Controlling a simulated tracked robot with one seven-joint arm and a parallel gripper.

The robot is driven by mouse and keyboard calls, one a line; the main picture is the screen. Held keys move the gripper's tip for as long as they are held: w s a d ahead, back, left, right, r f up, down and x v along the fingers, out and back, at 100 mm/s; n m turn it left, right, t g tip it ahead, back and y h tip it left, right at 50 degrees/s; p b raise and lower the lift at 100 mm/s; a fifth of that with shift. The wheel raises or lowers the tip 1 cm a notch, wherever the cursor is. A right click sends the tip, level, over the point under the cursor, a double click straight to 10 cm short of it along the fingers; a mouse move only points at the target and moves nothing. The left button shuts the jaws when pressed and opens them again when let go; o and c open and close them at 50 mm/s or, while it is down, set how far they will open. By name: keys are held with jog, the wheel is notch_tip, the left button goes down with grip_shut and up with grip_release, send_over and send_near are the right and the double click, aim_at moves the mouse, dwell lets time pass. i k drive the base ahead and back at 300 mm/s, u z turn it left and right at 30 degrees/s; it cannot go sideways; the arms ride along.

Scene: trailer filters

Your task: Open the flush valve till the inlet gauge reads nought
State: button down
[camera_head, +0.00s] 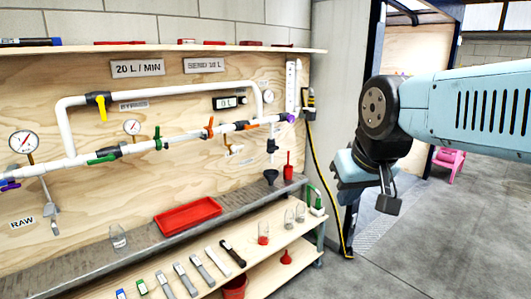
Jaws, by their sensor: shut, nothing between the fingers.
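White pipework (75,160) runs along a plywood board. Several coloured valve handles sit on it: yellow (101,106) on the bypass loop, green (101,159) and green (158,138) on the lower run, orange (210,127), and purple (290,117) at the right end. I cannot tell which is the flush valve. A round gauge (23,141) is at far left and a smaller gauge (131,127) near the middle; their readings are too small to tell. My gripper (388,204) is shut and empty, pointing down, right of the board and apart from the pipes.
A metal shelf (95,262) below the pipes holds a red tray (187,215), a clear beaker (118,236) and a black funnel (271,176). A lower shelf carries filter-like pieces and jars. A yellow-black cable (322,190) hangs at the right. Open concrete floor (450,240) lies right.

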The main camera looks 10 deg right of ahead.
aim_at(277, 147)
jog(key=z, duration=0.15)
jog(key=i, duration=1.75)
jog(key=z, duration=1.05)
jog(key=k, duration=1.15)
jog(key=z, duration=0.2)
jog(key=i, duration=0.1)
jog(key=u, duration=0.4)
